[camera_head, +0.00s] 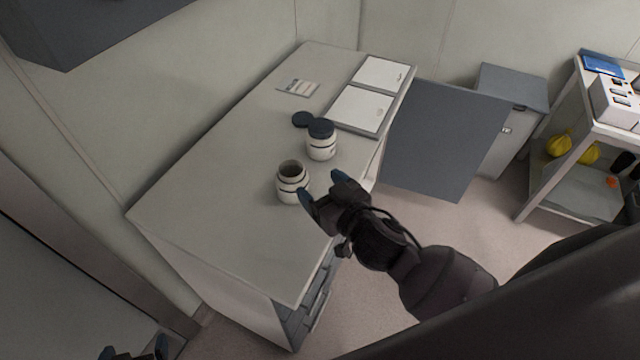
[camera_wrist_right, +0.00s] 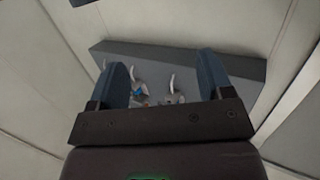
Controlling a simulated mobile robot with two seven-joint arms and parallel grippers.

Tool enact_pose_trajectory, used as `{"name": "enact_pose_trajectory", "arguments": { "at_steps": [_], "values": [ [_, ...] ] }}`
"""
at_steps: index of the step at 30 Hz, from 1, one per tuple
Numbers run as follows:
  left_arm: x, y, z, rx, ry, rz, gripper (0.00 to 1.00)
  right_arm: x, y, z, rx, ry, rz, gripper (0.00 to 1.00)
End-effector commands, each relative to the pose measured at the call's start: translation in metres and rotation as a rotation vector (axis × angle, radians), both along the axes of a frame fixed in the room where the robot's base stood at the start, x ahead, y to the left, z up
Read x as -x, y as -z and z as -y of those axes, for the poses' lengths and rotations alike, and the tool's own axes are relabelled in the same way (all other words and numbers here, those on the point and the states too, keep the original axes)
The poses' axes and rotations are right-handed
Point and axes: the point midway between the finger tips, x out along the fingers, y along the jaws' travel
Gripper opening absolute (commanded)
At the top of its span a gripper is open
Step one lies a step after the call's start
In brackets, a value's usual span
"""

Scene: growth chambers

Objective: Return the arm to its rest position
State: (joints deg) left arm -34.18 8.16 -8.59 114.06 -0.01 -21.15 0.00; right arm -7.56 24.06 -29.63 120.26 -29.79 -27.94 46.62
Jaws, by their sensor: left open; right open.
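My right gripper (camera_head: 321,190) is open and empty. It is above the front edge of the white counter (camera_head: 225,150), just right of an open white jar (camera_head: 292,187); I cannot tell whether they touch. In the right wrist view its two blue fingers stand apart with nothing gripped (camera_wrist_right: 163,80). My left gripper (camera_head: 134,352) shows only its fingertips at the bottom left edge of the head view, apart and empty. A second white jar with a dark lid (camera_head: 321,140) stands behind the open jar. A loose dark lid (camera_head: 303,119) lies beside it.
White panels (camera_head: 362,108) and a small card (camera_head: 298,87) lie on the counter. A grey door (camera_head: 445,140) stands open at its right. A shelf cart (camera_head: 565,165) is at the far right. A grey box (camera_wrist_right: 245,72) with small objects is beyond the right fingers.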

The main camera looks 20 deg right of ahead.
Motion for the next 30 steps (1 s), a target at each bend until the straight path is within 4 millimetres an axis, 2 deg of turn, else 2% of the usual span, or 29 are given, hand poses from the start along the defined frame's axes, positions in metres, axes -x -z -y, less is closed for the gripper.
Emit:
{"name": "enact_pose_trajectory", "arguments": {
  "at_steps": [11,18,21,26,30],
  "values": [
    [0.003,0.001,-0.001,0.000,-0.002,-0.005,0.95,0.000,0.000,0.000,0.008,-0.001,0.002,0.73],
    [0.005,0.002,-0.001,-0.001,-0.003,-0.009,0.95,-0.001,0.003,-0.002,0.160,-0.052,0.038,0.73],
    [0.005,0.002,-0.001,-0.001,-0.003,-0.009,0.95,-0.005,0.006,0.004,0.224,-0.066,0.046,0.73],
    [0.004,0.002,-0.001,0.000,-0.002,-0.008,0.95,0.002,0.032,0.029,0.271,-0.040,-0.004,0.73],
    [0.003,0.001,-0.001,-0.001,-0.001,-0.005,0.95,0.030,0.073,0.064,0.262,0.028,-0.103,0.73]
  ]
}}
